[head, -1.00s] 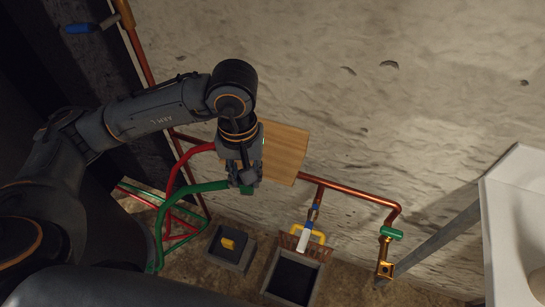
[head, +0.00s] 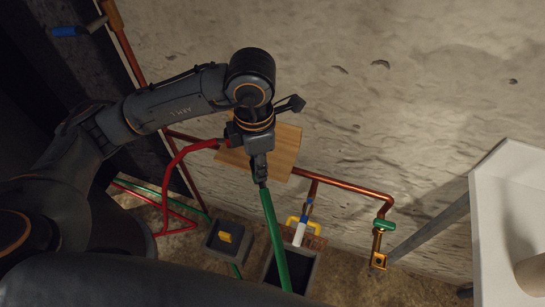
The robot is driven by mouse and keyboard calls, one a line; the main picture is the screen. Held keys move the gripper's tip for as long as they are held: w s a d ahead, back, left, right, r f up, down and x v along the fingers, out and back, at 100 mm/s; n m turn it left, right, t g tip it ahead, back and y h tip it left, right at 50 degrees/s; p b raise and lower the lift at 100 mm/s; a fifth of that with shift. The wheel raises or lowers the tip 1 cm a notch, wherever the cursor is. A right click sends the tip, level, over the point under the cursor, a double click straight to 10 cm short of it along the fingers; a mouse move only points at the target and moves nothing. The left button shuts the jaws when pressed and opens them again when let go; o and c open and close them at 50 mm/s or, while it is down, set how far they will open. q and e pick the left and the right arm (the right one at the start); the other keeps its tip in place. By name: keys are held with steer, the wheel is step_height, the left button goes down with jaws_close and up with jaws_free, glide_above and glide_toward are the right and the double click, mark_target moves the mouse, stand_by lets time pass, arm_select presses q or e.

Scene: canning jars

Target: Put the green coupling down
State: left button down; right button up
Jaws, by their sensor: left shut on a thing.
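My left gripper (head: 261,178) is pointing down in front of a wooden board on the wall. It is shut on the upper end of a green hose (head: 272,230), presumably with the green coupling at that end; the fingers hide the coupling itself. From the fingers the hose runs down and slightly right, passing in front of a dark open bin (head: 315,272). My right gripper is not in view.
The wooden board (head: 284,148) is partly behind my left gripper. A red hose (head: 170,180) curves at its left. A copper pipe (head: 345,188) leads right to a green-handled valve (head: 377,225). A small grey box (head: 213,243) holds a yellow piece. A white basin (head: 487,230) stands at right.

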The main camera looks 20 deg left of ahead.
arm_select(q)
steer(key=n, duration=0.2)
steer(key=d+n, duration=0.1)
steer(key=shift+w+r+n, duration=0.1)
steer(key=shift+r+n, duration=0.1)
steer(key=shift+n, duration=0.2)
steer(key=d+r+n+p, duration=0.1)
steer(key=d+n+p, duration=0.15)
steer(key=n, duration=1.05)
steer(key=d+r+n+p, duration=0.1)
steer(key=d+n, duration=0.2)
steer(key=n, duration=0.9)
steer(key=w+a+f, duration=0.2)
steer(key=w+f, duration=0.1)
steer(key=w, duration=0.1)
steer(key=w+a+f, duration=0.3)
steer(key=w, duration=0.1)
steer(key=w+a+f, duration=0.2)
steer(key=w+f, duration=0.1)
steer(key=w, duration=0.1)
steer(key=shift+a+f, duration=0.2)
step_height(320, 180, down, 3)
steer(key=shift+w+p, duration=0.15)
steer(key=shift+p, duration=0.2)
steer(key=shift+f, duration=0.15)
